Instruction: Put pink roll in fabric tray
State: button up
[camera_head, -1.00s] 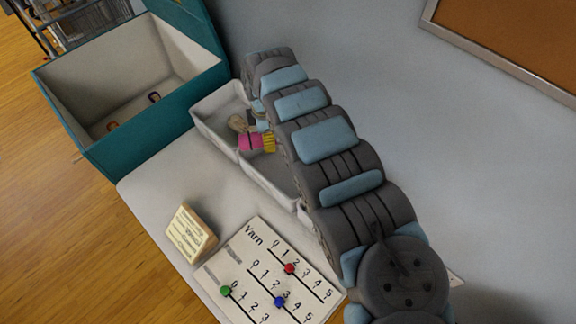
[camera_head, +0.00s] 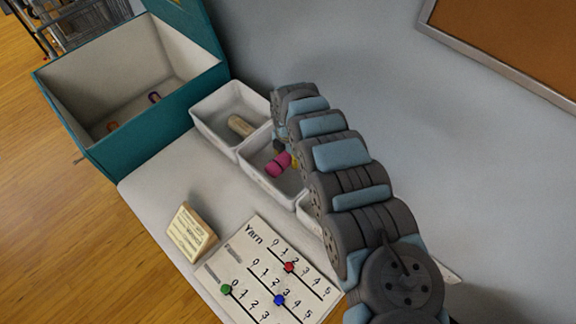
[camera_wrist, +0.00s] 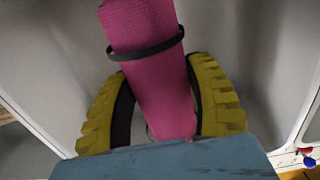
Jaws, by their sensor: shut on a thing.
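The pink roll (camera_head: 279,164), with a dark band around it, shows over the middle white tray (camera_head: 262,187). In the wrist view the pink roll (camera_wrist: 152,62) stands between the two yellow fingers of my gripper (camera_wrist: 160,105), which are shut on it. In the head view my gripper (camera_head: 293,161) is mostly hidden behind my arm, with a bit of yellow finger showing. The roll appears inside or just above the tray's rim; I cannot tell whether it touches the floor. No tray label is legible, so I cannot tell which is the fabric tray.
A beige roll (camera_head: 240,126) lies in the far-left white tray (camera_head: 212,127). A third tray (camera_head: 308,212) is mostly hidden by my arm. A teal box (camera_head: 158,128) holds small items. A yarn counting board (camera_head: 262,262) and a small sign block (camera_head: 190,232) are on the table.

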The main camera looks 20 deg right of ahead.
aim_at(288, 169)
jog(key=shift+w+f, duration=0.1)
jog(key=shift+f, duration=0.4)
notch_tip(288, 169, down, 4)
jog(key=shift+r+b, duration=0.2)
jog(key=shift+b, duration=0.35)
jog(key=shift+f, duration=0.1)
jog(key=shift+f, duration=0.1)
jog(key=o, duration=1.2)
notch_tip(288, 169, up, 12)
jog(key=p, duration=0.2)
jog(key=shift+p, duration=0.35)
